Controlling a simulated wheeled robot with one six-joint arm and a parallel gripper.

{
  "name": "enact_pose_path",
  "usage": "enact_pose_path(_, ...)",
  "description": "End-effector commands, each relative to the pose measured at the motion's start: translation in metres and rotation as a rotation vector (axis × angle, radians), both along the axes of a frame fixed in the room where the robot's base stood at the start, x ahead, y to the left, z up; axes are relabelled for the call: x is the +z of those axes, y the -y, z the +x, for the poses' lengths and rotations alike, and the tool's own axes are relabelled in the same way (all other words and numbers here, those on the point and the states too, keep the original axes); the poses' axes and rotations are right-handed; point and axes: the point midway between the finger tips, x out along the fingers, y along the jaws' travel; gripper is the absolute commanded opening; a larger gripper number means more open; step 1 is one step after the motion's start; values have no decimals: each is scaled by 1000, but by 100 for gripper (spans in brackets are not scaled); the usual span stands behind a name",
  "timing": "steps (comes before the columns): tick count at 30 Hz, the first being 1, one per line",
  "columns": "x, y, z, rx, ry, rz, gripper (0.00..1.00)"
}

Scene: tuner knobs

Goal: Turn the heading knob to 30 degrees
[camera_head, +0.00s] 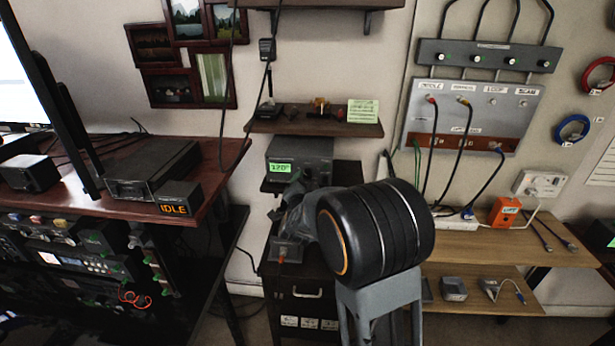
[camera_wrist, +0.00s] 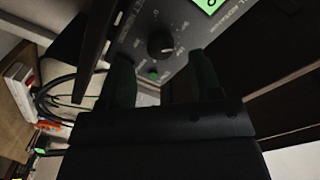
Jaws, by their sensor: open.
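The heading knob (camera_wrist: 161,45) is a round black knob with a light pointer mark, on a grey control box (camera_head: 300,155). A green display (camera_head: 281,168) on the box reads about 120 degrees; a corner of it also shows in the wrist view (camera_wrist: 209,4). My gripper (camera_wrist: 163,78) is open and empty. Its two dark fingers stand apart below the knob in the wrist view, pointing toward the box face. I cannot tell the exact distance to the knob. In the head view my arm hides much of the gripper.
A wooden shelf (camera_head: 330,126) with small items hangs above the box. A small green button (camera_wrist: 153,74) lies below the knob. A desk (camera_head: 205,190) with an "IDLE" display is at left. A wooden table (camera_head: 470,250) with orange box and cables is at right.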

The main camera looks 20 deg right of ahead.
Motion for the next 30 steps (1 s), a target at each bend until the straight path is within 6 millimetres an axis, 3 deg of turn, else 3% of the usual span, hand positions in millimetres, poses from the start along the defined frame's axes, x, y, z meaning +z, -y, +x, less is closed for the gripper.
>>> enact_pose_path(9,0,15,27,1,-1,0,58)
enact_pose_path(21,0,17,30,1,-1,0,57)
enact_pose_path(30,0,17,30,1,-1,0,28)
